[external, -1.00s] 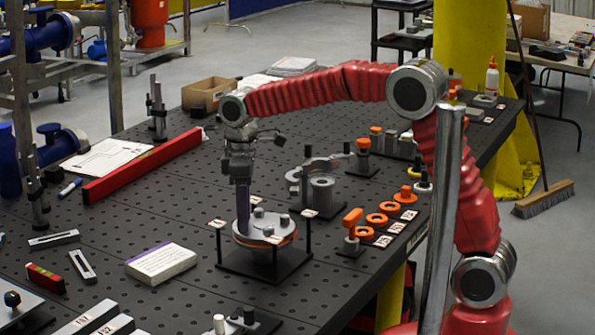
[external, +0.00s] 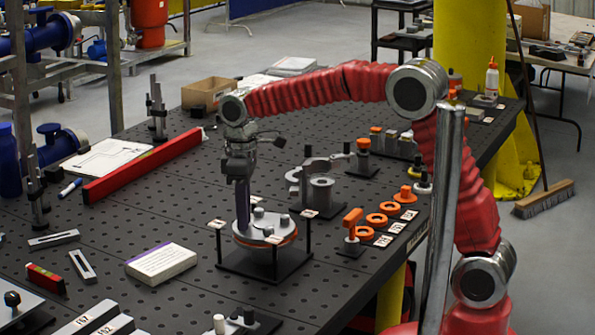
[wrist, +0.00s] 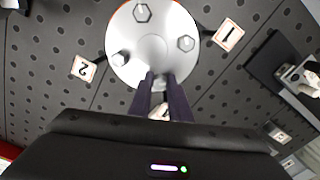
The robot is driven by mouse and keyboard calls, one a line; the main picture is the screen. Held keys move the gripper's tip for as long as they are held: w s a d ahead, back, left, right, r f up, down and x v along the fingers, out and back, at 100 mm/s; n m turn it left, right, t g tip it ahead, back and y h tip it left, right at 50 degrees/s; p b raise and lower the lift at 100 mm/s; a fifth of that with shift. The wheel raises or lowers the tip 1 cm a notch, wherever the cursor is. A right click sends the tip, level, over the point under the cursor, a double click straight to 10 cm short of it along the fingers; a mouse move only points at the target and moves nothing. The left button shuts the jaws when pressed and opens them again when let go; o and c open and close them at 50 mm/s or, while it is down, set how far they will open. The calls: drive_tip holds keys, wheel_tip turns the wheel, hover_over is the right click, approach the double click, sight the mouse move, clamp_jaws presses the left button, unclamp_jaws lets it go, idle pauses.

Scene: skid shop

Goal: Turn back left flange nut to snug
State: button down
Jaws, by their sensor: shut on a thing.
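A round silver flange (external: 262,238) with an orange ring under its rim sits on a black stand on the bench. It also shows in the wrist view (wrist: 150,42). Three hex nuts stand clear on it in the wrist view: a far one (wrist: 142,13), a left one (wrist: 119,58) and a right one (wrist: 185,43). My gripper (external: 243,226) points straight down at the flange's back left. Its dark fingers (wrist: 160,80) are shut on the back left flange nut (wrist: 160,85), which they mostly hide. The nut's seating underneath is not visible.
Numbered tags (wrist: 228,35) stand on posts around the flange. Orange rings (external: 376,220) and an orange-topped tool (external: 352,217) lie to the right. A grey clamp fixture (external: 320,190) stands behind. A white box (external: 161,264) and a red level (external: 145,166) are on the left.

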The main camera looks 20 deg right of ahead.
drive_tip(key=shift+m, duration=1.6)
drive_tip(key=c, duration=1.6)
unclamp_jaws()
drive_tip(key=shift+c, duration=0.2)
wheel_tip(320, 180, up, 14)
drive_tip(key=shift+f, duration=0.15)
